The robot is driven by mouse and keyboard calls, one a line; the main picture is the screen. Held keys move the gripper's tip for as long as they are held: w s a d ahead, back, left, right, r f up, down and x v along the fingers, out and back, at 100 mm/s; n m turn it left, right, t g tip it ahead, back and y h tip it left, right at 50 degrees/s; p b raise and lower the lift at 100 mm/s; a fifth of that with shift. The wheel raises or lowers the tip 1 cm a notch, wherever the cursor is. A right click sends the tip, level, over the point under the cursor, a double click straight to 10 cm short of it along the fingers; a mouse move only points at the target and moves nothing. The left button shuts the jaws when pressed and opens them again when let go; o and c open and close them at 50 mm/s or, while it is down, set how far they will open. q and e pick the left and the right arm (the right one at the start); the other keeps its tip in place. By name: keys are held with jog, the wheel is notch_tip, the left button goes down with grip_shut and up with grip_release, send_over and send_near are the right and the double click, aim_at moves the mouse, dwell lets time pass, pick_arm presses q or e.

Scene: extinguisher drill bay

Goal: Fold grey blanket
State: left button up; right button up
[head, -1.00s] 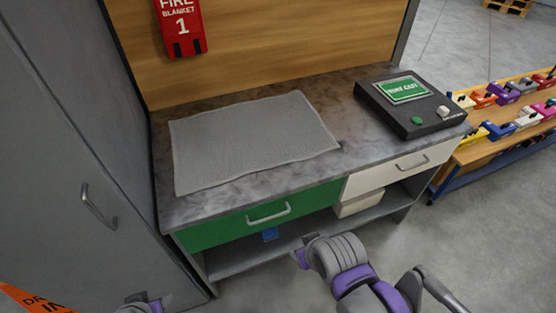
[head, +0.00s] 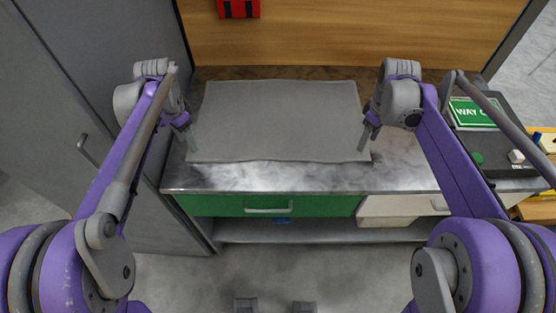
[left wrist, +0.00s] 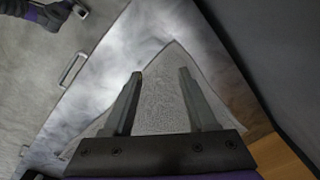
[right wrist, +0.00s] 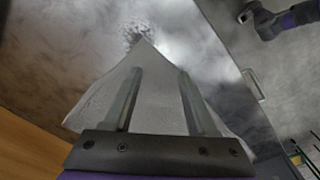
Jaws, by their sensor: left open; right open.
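The grey blanket (head: 277,122) lies flat and spread out on the stone-look counter (head: 300,178). My left gripper (head: 190,140) is open at the blanket's near left corner; in the left wrist view that corner of the blanket (left wrist: 165,95) lies between the fingers (left wrist: 162,85). My right gripper (head: 364,138) is open at the near right corner; in the right wrist view that corner of the blanket (right wrist: 145,85) lies between the fingers (right wrist: 155,85). Whether the fingertips touch the cloth, I cannot tell.
A black box with a green sign (head: 475,113) stands at the counter's right. A green drawer (head: 265,205) and a white drawer (head: 400,205) are under the front edge. A grey cabinet (head: 75,110) stands on the left. A wooden panel (head: 350,35) with a red holder (head: 238,8) rises behind.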

aim_at(195, 158)
pick_arm(q)
jog(key=shift+m+g, duration=0.3)
jog(key=shift+m, duration=0.1)
jog(key=f, duration=0.3)
jog(key=w+f, duration=0.1)
jog(key=f, duration=0.1)
jog(key=w+a+f, duration=0.1)
jog(key=f, duration=0.2)
jog(key=shift+w+a+f, duration=0.1)
jog(key=shift+w+f, duration=0.1)
jog(key=shift+f, duration=0.1)
pick_arm(e)
jog(key=shift+n+g, duration=0.3)
jog(key=shift+n, duration=0.2)
jog(key=f, duration=0.2)
jog(key=w+d+f, duration=0.1)
jog(key=f, duration=0.2)
jog(key=w+f, duration=0.1)
jog(key=f, duration=0.2)
jog(key=shift+w+d+f, duration=0.2)
jog(key=shift+w+d, duration=0.05)
jog(key=shift+d, duration=0.05)
pick_arm(q)
jog(key=shift+f, duration=0.2)
pick_arm(e)
jog(key=shift+f, duration=0.2)
jog(key=shift+f, duration=0.1)
